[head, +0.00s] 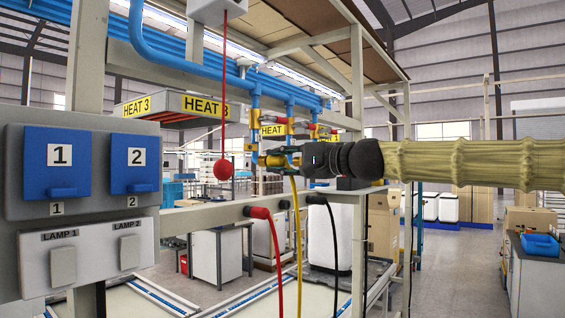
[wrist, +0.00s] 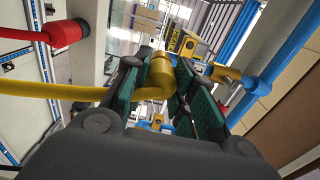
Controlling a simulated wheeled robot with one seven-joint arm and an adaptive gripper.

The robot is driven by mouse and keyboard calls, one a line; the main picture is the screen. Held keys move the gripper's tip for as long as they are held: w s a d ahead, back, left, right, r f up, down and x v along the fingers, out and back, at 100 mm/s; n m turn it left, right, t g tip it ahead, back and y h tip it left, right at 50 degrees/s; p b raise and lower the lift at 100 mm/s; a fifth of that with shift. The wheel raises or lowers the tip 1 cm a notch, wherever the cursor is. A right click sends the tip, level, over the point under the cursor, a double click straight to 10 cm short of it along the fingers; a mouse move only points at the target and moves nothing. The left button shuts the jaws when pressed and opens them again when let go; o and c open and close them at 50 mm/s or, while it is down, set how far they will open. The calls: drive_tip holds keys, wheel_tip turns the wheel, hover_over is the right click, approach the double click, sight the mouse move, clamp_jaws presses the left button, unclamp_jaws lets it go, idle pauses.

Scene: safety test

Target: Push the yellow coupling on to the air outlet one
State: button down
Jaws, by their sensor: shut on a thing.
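My gripper (head: 280,160) is shut on the yellow coupling, its green-padded fingers on either side. In the wrist view the coupling (wrist: 161,72) sits between the fingers (wrist: 168,85), with the yellow hose (wrist: 70,91) bending off to the left. The nearest blue drop pipe (head: 255,108) has a yellow fitting (head: 251,147) close beside the fingertips. A blue pipe with a yellow fitting (wrist: 222,73) lies just right of the fingers in the wrist view. I cannot tell whether coupling and outlet touch, nor read an outlet number.
A red ball on a cord (head: 222,170) hangs left of the gripper. Red (head: 259,212) and black (head: 316,199) hose ends sit on the rail below. A switch panel (head: 82,172) and lamp box (head: 90,255) stand at the near left. More drop pipes (head: 290,108) are behind.

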drive_tip(key=shift+w+a, duration=0.15)
drive_tip(key=shift+a, duration=0.1)
drive_tip(key=c, duration=1.1)
unclamp_jaws()
drive_tip(key=v, duration=1.2)
drive_tip(key=shift+f, duration=0.1)
